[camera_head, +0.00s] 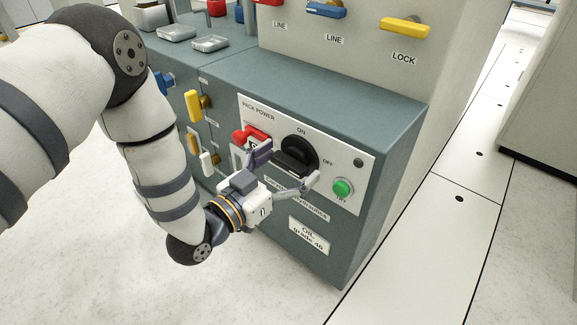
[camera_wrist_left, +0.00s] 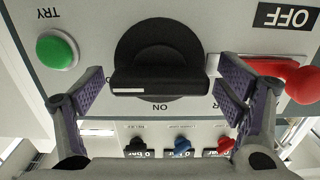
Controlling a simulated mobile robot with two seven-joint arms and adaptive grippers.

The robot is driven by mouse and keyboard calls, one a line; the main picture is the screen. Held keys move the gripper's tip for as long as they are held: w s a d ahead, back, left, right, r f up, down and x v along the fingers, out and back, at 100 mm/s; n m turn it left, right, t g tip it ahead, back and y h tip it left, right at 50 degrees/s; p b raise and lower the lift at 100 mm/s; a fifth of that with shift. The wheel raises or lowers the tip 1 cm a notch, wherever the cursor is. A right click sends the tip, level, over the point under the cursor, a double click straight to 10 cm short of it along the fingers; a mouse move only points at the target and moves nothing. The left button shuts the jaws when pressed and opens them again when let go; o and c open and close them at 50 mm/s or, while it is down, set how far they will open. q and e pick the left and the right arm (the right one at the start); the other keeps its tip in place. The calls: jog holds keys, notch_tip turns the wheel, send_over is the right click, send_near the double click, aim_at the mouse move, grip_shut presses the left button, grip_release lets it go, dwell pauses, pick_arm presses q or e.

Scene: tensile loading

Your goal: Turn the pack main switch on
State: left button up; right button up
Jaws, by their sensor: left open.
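The pack main switch is a round black rotary knob with a thick bar handle (camera_head: 298,155) on the PACK POWER panel (camera_head: 365,145). ON is printed above it and OFF to its right. In the left wrist view, which is upside down, the knob (camera_wrist_left: 157,45) fills the middle. Its bar lies level, with a white mark at the end on the OFF side. My left gripper (camera_head: 287,163) is open in front of the switch. Its fingers (camera_wrist_left: 165,80) stand on either side of the bar's ends, with gaps visible. My right gripper is not in view.
A green TRY button (camera_head: 343,187) sits right of the switch, close to one finger. A red handle (camera_head: 249,133) sits left, close to the other finger. Yellow levers (camera_head: 194,106) are further left; a yellow LOCK handle (camera_head: 405,27) is above. Floor in front is clear.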

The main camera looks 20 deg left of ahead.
pick_arm(q)
jog(key=c, duration=1.2)
jog(key=shift+o, duration=0.2)
jog(key=shift+r, duration=0.1)
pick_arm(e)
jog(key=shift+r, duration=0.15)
pick_arm(q)
jog(key=n+p, duration=0.2)
jog(key=n, duration=0.1)
jog(key=shift+r, duration=0.1)
jog(key=n+p, duration=0.2)
jog(key=n, duration=0.1)
jog(key=shift+n, duration=0.4)
jog(key=n+p, duration=0.1)
jog(key=n, duration=0.4)
jog(key=shift+f, duration=0.2)
jog(key=n, duration=0.6)
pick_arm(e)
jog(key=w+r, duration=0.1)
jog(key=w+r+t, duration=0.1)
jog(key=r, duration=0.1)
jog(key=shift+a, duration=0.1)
pick_arm(q)
jog(key=shift+d, duration=0.1)
